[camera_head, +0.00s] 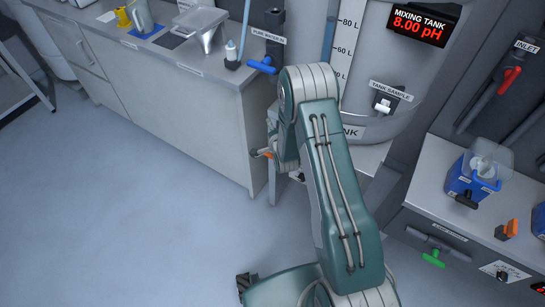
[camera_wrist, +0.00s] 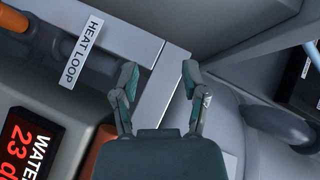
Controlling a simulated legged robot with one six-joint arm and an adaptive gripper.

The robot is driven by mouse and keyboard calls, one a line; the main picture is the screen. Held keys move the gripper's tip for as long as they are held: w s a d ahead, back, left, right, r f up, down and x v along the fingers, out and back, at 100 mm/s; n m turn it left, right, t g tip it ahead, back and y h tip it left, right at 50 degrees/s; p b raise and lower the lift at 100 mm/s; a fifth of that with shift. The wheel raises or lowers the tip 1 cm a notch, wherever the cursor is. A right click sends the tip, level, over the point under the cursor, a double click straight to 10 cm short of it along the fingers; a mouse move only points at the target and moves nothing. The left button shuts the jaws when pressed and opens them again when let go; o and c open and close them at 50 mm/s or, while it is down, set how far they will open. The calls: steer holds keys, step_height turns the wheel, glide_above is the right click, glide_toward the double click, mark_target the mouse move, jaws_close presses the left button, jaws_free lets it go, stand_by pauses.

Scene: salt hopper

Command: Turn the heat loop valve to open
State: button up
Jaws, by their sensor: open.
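A white label reading HEAT LOOP (camera_wrist: 82,53) is at the upper left in the wrist view, tilted on its side. An orange rounded part (camera_wrist: 13,19) is cut off at the top left corner beside it, with dark grey parts between. I cannot tell whether this is the valve's handle. My gripper (camera_wrist: 159,78) is open and empty, with its two fingers apart, right of the label and over a pale grey edge. In the head view my arm hides the gripper. A small orange handle (camera_head: 262,153) shows just left of my arm there.
A display reading WATER (camera_wrist: 30,143) and another orange part (camera_wrist: 98,150) are at lower left in the wrist view. The head view shows a counter (camera_head: 190,100) at left, a blue-handled pure water tap (camera_head: 262,66), a mixing tank (camera_head: 375,90) and open floor (camera_head: 130,210).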

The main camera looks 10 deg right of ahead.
steer(key=s+f+m+t, duration=0.2)
steer(key=s+f, duration=0.4)
steer(key=f, duration=0.3)
steer(key=s+f+m+t, duration=0.1)
steer(key=s+f+m, duration=0.2)
steer(key=s+f, duration=0.35)
steer(key=w, duration=0.4)
steer(key=w+f, duration=0.1)
steer(key=w, duration=0.7)
steer(key=shift+f, duration=0.4)
